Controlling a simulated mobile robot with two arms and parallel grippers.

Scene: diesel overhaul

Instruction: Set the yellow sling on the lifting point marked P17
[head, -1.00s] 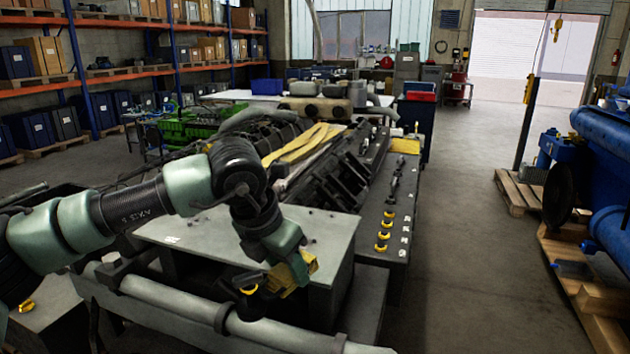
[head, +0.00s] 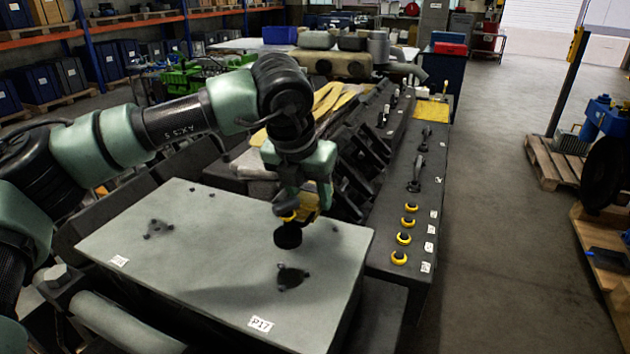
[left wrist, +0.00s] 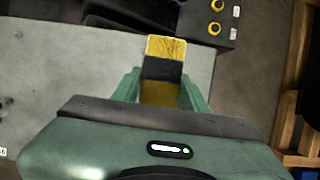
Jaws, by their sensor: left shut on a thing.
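My left gripper (head: 303,192) is above the right part of a grey-green plate (head: 205,255). It is shut on the yellow sling (head: 309,208), which has a black lower end (head: 288,237) hanging just above the plate; whether it touches cannot be told. In the left wrist view the yellow and black sling (left wrist: 166,47) sticks out between the fingers. The P17 label (head: 261,324) is at the plate's front edge. A dark three-armed lifting point (head: 292,278) lies behind it, in front of the held sling and apart from it. My right gripper is not in view.
Another dark lifting point (head: 157,229) is at the plate's left, near a white label (head: 119,260). Several yellow-ringed black pieces (head: 404,238) line the long dark bench at the right. Long yellow straps (head: 328,98) lie on the engine behind.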

